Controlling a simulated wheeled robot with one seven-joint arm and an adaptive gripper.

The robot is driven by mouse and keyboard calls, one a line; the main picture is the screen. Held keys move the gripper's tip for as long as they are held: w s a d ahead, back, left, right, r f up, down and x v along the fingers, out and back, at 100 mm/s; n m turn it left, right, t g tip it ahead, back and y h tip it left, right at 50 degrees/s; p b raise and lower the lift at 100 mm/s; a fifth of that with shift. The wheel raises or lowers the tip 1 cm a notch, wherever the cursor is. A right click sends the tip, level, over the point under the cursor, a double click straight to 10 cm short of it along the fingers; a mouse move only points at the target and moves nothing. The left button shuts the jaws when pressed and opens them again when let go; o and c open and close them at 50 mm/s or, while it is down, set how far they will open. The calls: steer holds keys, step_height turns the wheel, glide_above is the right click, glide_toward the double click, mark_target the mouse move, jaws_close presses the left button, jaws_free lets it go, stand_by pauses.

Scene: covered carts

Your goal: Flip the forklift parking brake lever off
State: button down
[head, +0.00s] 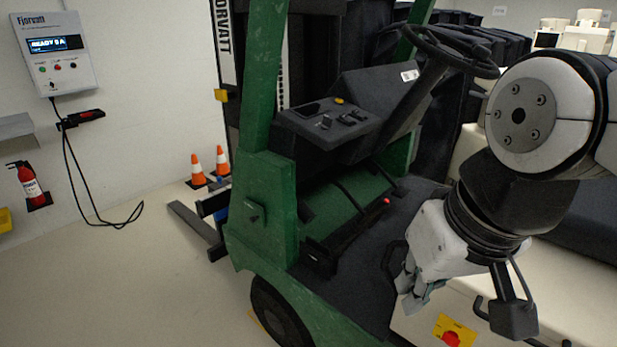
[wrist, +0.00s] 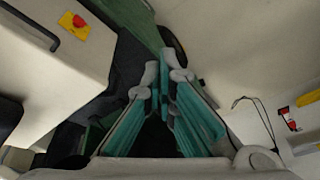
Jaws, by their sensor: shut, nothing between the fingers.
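The green forklift (head: 268,205) stands in the middle of the head view, with its dark dash panel (head: 328,122) and steering wheel (head: 450,48) above the floor well. A short lever with a red tip (head: 387,201) shows low in the well and may be the parking brake lever; I cannot tell its position. My gripper (head: 408,298) points down beside the forklift's near right side, below and to the right of that red tip and apart from it. In the wrist view my gripper (wrist: 160,78) has its teal-padded fingers together, with nothing between them. I cannot make out the lever there.
A black loop handle (head: 392,262) is close to my gripper. A pale cabinet with a red-and-yellow switch (head: 454,333) stands at lower right. A wall charger (head: 55,50), extinguisher (head: 30,184) and orange cones (head: 197,170) are at left. Floor at left is clear.

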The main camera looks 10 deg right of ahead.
steer(key=w+d+f+m+g+y+b, duration=0.1)
steer(key=w+d+f+m+y+b, duration=0.25)
steer(key=w+m, duration=0.3)
steer(key=w+d+f+m+y+b, duration=0.2)
steer(key=w+f+m+y+b, duration=0.15)
steer(key=w+m, duration=0.3)
steer(key=w+d+f+m+t+b, duration=0.1)
steer(key=w+d+f+m+t, duration=0.1)
steer(key=d, duration=0.5)
steer(key=w+d+f+m+t+y+b, duration=0.1)
steer(key=w+d+f+m+t+b, duration=0.1)
steer(key=d+m, duration=0.4)
steer(key=w+d+f+m+t+y+b, duration=0.1)
steer(key=w+d+f+m+t+b, duration=0.1)
steer(key=d, duration=0.6)
steer(key=shift+w+f+m+t, duration=0.3)
steer(key=shift+f+m+t, duration=0.15)
steer(key=shift+m+t, duration=0.25)
steer(key=shift+w+f+m+t, duration=0.35)
steer(key=shift+m+t, duration=0.25)
steer(key=shift+m, duration=0.2)
steer(key=r+b+x, duration=0.1)
steer(key=r+x, duration=0.1)
steer(key=x, duration=1.1)
steer(key=shift+a+r, duration=0.35)
